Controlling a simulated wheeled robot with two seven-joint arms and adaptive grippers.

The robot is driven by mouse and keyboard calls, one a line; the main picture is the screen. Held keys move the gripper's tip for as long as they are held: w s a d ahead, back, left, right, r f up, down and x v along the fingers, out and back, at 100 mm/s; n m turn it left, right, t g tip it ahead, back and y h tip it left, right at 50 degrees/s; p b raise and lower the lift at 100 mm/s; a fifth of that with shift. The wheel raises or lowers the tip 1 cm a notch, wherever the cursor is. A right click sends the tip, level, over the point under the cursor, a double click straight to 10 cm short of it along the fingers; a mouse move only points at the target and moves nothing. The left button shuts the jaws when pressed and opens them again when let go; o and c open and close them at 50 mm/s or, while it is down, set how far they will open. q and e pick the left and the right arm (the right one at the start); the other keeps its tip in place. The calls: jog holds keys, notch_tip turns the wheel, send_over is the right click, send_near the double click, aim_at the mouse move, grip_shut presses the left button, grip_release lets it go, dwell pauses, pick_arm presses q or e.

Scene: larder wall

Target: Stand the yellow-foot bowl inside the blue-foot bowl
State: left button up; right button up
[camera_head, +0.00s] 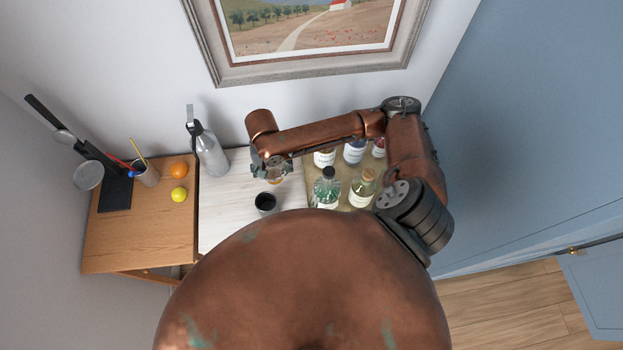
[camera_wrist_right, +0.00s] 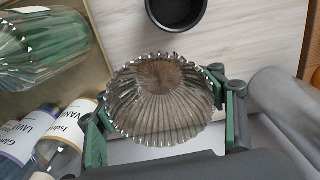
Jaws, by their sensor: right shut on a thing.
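My right gripper (camera_head: 270,167) is over the pale board, next to the tray of bottles. In the right wrist view this gripper (camera_wrist_right: 165,118) is shut on a clear ribbed glass bowl (camera_wrist_right: 165,108), with one finger at each side of it. In the head view only a small amber-tinted part of this bowl (camera_head: 275,181) shows below the gripper. Its foot looks brownish in the wrist view, and I cannot tell its colour for sure. I cannot make out a blue-foot bowl in either view. My left gripper is not in view.
A dark cup (camera_head: 265,202) stands on the pale board (camera_head: 222,222), close to the gripper. A tray (camera_wrist_right: 92,80) to the right holds several bottles and a green ribbed glass vessel (camera_wrist_right: 40,45). A grey bottle (camera_head: 210,152), an orange (camera_head: 179,170) and a lemon (camera_head: 179,195) stand left.

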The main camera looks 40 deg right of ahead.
aim_at(278, 189)
jog(key=shift+f, duration=0.15)
notch_tip(278, 189, down, 10)
jog(key=shift+f+p, duration=0.1)
jog(key=shift+p, duration=0.2)
jog(key=o, duration=1.6)
